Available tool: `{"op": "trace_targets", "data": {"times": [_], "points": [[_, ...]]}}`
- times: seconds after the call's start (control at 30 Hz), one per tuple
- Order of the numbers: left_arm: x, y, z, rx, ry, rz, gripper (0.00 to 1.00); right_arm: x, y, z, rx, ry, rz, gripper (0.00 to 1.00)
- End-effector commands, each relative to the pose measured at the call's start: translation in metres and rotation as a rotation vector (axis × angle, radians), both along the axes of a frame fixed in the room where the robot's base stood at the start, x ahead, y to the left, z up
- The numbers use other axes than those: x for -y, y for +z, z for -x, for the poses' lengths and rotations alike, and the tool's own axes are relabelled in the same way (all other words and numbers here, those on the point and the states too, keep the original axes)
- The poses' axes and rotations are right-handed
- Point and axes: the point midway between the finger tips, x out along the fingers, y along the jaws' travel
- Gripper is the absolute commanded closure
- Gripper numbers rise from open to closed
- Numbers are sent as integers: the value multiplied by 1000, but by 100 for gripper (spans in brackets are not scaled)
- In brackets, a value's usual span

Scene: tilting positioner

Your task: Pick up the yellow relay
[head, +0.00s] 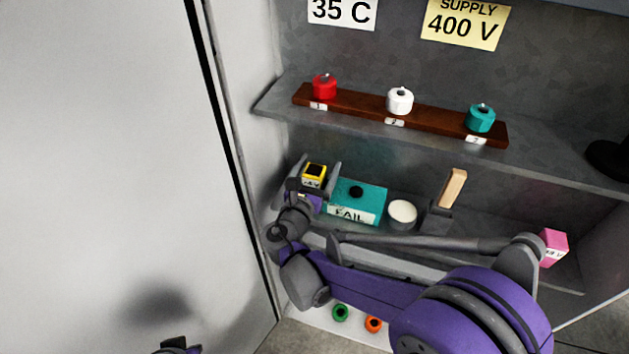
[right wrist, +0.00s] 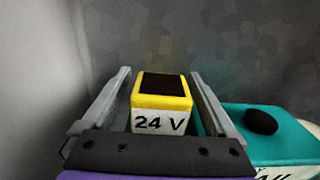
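The yellow relay (head: 314,171) is a small block with a black top and a white label, on the lower shelf at its left end. In the right wrist view the relay (right wrist: 161,98) reads "24 V" and stands upright between the fingers. My right gripper (head: 318,168) is open, with one finger on each side of the relay. Narrow gaps seem to show between fingers and relay; contact at the tips is hard to judge. A small dark and purple part at the bottom edge seems to be my left gripper (head: 178,347), mostly cut off.
A teal "FAIL" box (head: 357,200) stands close right of the relay, then a white round thing (head: 402,213), a wooden-handled tool (head: 453,188) and a pink block (head: 553,247). The upper shelf (head: 385,128) overhangs. A pale wall (head: 246,120) is close on the left.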

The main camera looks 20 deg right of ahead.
Motion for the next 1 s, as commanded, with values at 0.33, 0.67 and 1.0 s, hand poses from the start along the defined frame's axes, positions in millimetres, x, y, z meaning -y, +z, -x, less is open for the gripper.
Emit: {"op": "trace_targets", "data": {"times": [0.33,0.67,1.0], "points": [[0,0,0,0,0,0,100,0,0,0,0,0,0,69],[0,0,0,0,0,0,100,0,0,0,0,0,0,100],[0,10,0,3,0,0,100,0,35,1,1,0,1,100]]}}
